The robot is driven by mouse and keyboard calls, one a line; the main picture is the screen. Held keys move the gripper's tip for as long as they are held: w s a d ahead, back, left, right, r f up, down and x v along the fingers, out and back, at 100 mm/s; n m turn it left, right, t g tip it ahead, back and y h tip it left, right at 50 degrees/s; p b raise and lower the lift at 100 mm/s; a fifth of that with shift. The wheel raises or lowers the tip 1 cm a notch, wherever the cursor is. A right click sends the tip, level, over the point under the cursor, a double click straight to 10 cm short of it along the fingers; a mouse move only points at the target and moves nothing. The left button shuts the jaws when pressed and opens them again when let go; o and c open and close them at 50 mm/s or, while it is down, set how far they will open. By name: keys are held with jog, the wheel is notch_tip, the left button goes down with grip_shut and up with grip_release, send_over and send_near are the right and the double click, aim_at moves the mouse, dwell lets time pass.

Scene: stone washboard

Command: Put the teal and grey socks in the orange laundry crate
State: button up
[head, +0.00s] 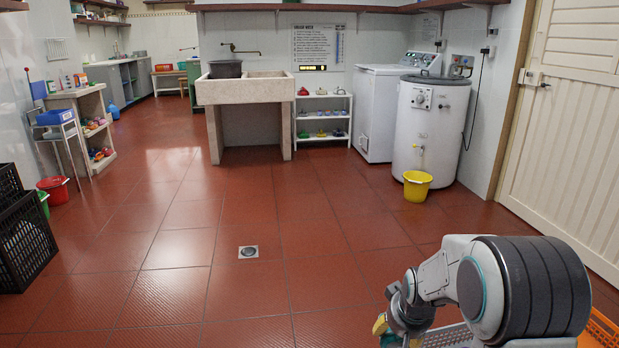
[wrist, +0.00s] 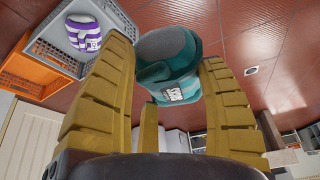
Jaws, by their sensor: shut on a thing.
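The teal and grey socks (wrist: 170,62), a folded bundle with a white printed label, are gripped between the yellow fingers of my gripper (wrist: 163,55) in the wrist view. In the head view my gripper (head: 392,325) is low at the bottom right, partly hidden by my arm; the socks cannot be made out there. An orange crate (wrist: 30,72) shows at the left of the wrist view, apart from the socks. Orange crate parts also show at the bottom right of the head view (head: 603,328), mostly hidden behind my arm.
A grey crate (wrist: 58,58) holding purple and white striped socks (wrist: 84,34) adjoins the orange one in the wrist view. A yellow bucket (head: 416,186) stands before the white boiler (head: 428,125). Black crates (head: 25,245) are at left. The middle red tiled floor is clear.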

jog(key=shift+n, duration=0.6)
jog(key=a, duration=0.4)
jog(key=r+p, duration=1)
jog(key=p, duration=0.1)
jog(key=w+r+p, duration=0.1)
jog(key=r+p, duration=1)
jog(key=p, duration=0.1)
jog(key=w+r+p, duration=0.1)
jog(key=r+p, duration=0.9)
jog(key=p, duration=0.2)
jog(key=shift+d+r, duration=0.2)
jog(key=shift+d, duration=0.05)
